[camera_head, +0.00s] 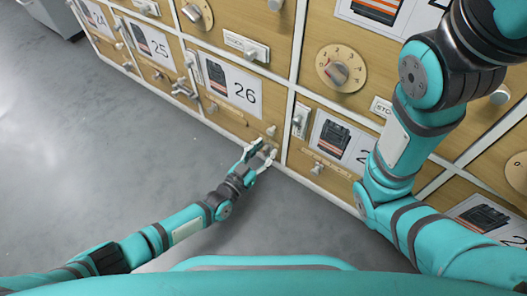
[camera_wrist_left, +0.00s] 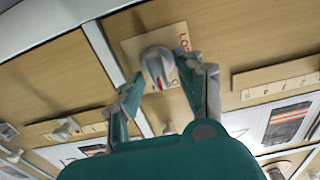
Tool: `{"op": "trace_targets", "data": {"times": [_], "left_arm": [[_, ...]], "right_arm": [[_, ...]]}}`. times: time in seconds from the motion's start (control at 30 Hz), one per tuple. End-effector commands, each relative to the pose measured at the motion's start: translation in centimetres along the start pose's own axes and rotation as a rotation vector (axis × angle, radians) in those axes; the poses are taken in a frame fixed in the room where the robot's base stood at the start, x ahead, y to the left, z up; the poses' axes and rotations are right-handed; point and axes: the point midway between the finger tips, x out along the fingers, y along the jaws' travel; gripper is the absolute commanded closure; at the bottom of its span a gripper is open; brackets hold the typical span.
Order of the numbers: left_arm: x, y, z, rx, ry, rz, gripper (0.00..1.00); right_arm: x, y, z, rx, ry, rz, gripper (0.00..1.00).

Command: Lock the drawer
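Drawer 26 (camera_head: 222,112) is a wooden drawer front in the lower row with a numbered picture card; it looks closed. A small grey lock knob (camera_head: 271,130) sits at its lower right. In the left wrist view the knob (camera_wrist_left: 158,62) has a red mark and sits on a pale plate (camera_wrist_left: 132,46) with red letters, partly hidden. My left gripper (camera_head: 264,153) is close to the knob. Its fingers are apart, and in the left wrist view the fingertips (camera_wrist_left: 161,72) stand around the knob's near side. I cannot tell whether they touch it. My right gripper is out of view.
My right arm covers the right side of the head view. The grey floor (camera_head: 80,150) at left is clear.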

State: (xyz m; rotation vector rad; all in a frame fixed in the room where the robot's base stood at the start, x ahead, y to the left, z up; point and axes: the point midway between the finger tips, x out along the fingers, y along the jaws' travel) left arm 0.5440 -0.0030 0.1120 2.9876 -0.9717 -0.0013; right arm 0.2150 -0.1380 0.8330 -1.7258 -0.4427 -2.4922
Motion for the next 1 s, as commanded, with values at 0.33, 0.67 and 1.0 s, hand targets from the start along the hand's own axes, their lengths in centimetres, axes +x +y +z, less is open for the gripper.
{"op": "trace_targets", "data": {"times": [0.33, 0.67, 1.0], "left_arm": [[-0.03, -0.01, -0.01, 0.000, 0.001, 0.000, 1.00], [0.01, -0.02, -0.06, -0.013, 0.002, 0.000, 1.00], [0.05, -0.22, -0.02, -0.176, 0.004, -0.001, 1.00]], "right_arm": [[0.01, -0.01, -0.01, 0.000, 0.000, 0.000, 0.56], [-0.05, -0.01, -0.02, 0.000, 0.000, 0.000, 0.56], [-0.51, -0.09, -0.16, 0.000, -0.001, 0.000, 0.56]]}}
